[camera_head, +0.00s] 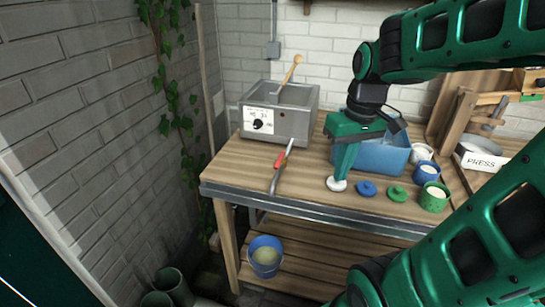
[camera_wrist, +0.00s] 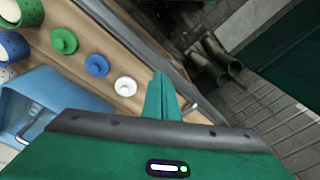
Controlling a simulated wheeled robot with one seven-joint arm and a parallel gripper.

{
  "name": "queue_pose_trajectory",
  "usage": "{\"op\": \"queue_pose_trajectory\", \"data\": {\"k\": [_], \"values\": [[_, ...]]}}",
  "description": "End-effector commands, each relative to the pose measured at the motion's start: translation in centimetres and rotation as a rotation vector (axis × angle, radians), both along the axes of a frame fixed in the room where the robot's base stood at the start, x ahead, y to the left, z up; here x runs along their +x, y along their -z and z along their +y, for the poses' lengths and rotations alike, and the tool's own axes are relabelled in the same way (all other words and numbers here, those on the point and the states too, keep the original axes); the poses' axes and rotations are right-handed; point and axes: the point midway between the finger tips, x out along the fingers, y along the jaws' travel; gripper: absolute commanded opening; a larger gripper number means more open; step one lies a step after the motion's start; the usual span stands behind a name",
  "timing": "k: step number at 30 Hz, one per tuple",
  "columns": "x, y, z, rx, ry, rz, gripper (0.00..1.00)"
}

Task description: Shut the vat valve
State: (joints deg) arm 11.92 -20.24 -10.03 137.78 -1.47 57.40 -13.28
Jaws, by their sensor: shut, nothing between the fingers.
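The grey metal vat (camera_head: 280,113) stands on the wooden table, with a dial panel on its front and a wooden spoon in it. Its valve has a red handle (camera_head: 284,154) on a grey spout that reaches down to the table's front edge. I cannot tell from the handle's angle whether the valve is open. My gripper (camera_head: 341,176) is shut and empty, pointing down to the right of the valve, apart from it, near a white lid (camera_head: 336,185). In the wrist view my gripper's closed fingers (camera_wrist: 162,90) show beside the white lid (camera_wrist: 125,86); the red handle is not visible there.
A blue tub (camera_head: 384,156) stands behind my gripper. A blue lid (camera_head: 366,188), a green lid (camera_head: 397,194) and several small pots lie to the right. A blue bucket (camera_head: 265,258) sits on the lower shelf. The tabletop between valve and gripper is clear.

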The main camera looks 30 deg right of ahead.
Motion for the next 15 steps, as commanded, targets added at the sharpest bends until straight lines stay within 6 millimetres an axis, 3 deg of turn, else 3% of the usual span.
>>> {"op": "queue_pose_trajectory", "data": {"k": [1, 6, 12, 15], "values": [[2.4, -0.4, 0.5, 0.003, -0.094, -0.019, 0.00], [9.8, -1.8, 3.1, 0.016, -0.419, -0.103, 0.00], [16.3, -2.8, 6.4, 0.031, -0.734, -0.195, 0.00], [18.3, -3.1, 7.6, 0.038, -0.838, -0.229, 0.00]]}}
